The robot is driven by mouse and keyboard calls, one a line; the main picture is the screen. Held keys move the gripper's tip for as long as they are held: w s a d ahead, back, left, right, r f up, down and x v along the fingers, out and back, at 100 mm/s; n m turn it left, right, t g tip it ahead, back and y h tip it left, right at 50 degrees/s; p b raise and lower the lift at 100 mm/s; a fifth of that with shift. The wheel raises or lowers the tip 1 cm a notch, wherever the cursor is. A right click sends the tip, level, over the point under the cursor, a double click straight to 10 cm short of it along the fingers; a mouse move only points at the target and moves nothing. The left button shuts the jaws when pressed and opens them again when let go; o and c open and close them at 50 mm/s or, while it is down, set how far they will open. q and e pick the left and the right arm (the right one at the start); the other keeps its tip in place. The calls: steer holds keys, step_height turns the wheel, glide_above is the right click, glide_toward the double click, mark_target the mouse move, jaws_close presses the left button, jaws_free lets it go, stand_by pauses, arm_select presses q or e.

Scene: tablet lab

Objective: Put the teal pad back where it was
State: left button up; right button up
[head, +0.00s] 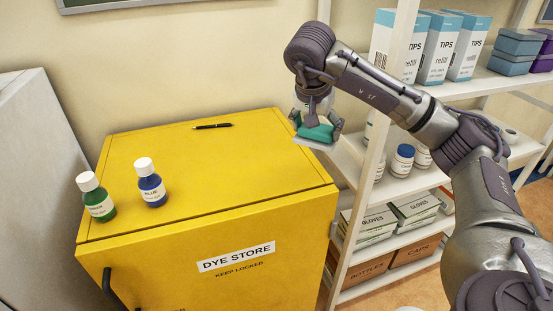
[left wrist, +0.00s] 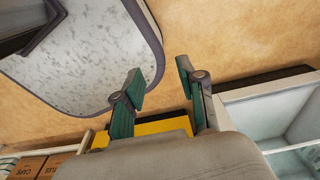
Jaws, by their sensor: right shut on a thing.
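The teal pad (head: 318,133) is in my right gripper (head: 317,124), with a pale grey slab along its underside. The gripper points down, with one finger at each side of the pad. The pad appears in front of the cabinet's right rear corner, near the shelf post; I cannot tell whether it touches anything below. My left gripper (left wrist: 160,88) shows only in the left wrist view, with its two green-faced fingers apart and nothing between them.
The yellow dye cabinet (head: 235,165) carries a green bottle (head: 97,199), a blue bottle (head: 151,184) and a black pen (head: 212,126). Its top is clear in the middle and right. White shelves (head: 480,86) with boxes and jars stand at right.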

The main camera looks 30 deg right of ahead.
mark_target(299, 131)
steer(key=w, duration=0.1)
steer(key=w+a+f, duration=0.1)
steer(key=w, duration=0.1)
steer(key=w+f, duration=0.1)
steer(key=shift+w+a+f+p, duration=0.15)
steer(key=shift+a+f+p, duration=0.05)
steer(key=shift+a+p, duration=0.15)
steer(key=w+f, duration=0.1)
steer(key=w+a+f+p, duration=0.1)
steer(key=w, duration=0.1)
steer(key=w+f+p, duration=0.1)
steer(key=w, duration=0.1)
steer(key=shift+w+a+f, duration=0.15)
steer(key=shift+a+f, duration=0.1)
steer(key=shift+w+f, duration=0.15)
steer(key=shift+f, duration=0.05)
step_height(299, 131, down, 3)
steer(key=shift+f+p, duration=0.15)
steer(key=shift+p, duration=0.65)
steer(key=shift+f, duration=0.3)
arm_select(q)
steer(key=r, duration=0.1)
steer(key=w+r, duration=0.1)
steer(key=r, duration=0.2)
steer(key=shift+w+a+r, duration=0.1)
steer(key=shift+w+a, duration=0.15)
steer(key=shift+a, duration=0.1)
